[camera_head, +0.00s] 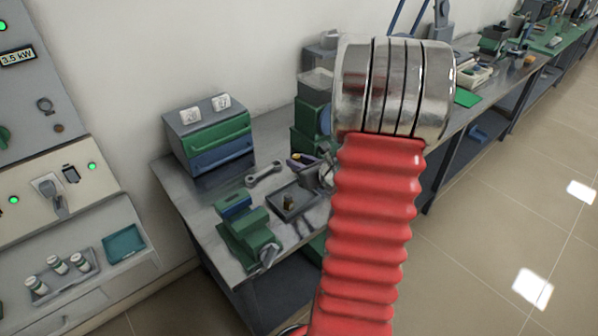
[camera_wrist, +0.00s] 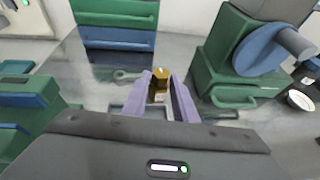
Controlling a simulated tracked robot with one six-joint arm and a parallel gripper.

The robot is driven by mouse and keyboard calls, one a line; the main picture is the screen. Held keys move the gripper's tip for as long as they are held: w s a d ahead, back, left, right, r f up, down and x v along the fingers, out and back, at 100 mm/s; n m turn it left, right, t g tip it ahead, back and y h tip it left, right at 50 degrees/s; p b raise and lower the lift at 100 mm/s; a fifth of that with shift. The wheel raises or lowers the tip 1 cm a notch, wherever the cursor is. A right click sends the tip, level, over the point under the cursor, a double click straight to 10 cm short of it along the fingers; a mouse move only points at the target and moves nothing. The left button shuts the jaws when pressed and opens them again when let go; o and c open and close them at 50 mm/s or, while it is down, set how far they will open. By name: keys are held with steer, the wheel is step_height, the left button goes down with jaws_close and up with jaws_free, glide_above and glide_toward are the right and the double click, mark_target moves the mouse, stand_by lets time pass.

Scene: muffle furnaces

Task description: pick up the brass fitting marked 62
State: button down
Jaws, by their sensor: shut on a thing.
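In the wrist view, my gripper (camera_wrist: 159,86) has its two purple fingers closed on a small brass fitting (camera_wrist: 161,75), which shows a gold top between the tips. A pale patch shows below it; no number can be read. In the head view, the purple fingers of my gripper (camera_head: 302,160) show above the bench, left of my red arm sleeve, and the held piece is too small to make out. A small brown upright piece (camera_head: 288,202) shows at the dark tray (camera_head: 304,210); I cannot tell whether it is another fitting.
A green-and-blue vise (camera_head: 246,231) stands at the bench's front edge. A spanner (camera_head: 264,174) lies behind the tray. A drawer unit (camera_head: 208,140) stands at the back left. In the wrist view, a large green machine (camera_wrist: 232,72) with a blue disc stands close right.

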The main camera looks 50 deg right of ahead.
steer(key=shift+r, duration=0.55)
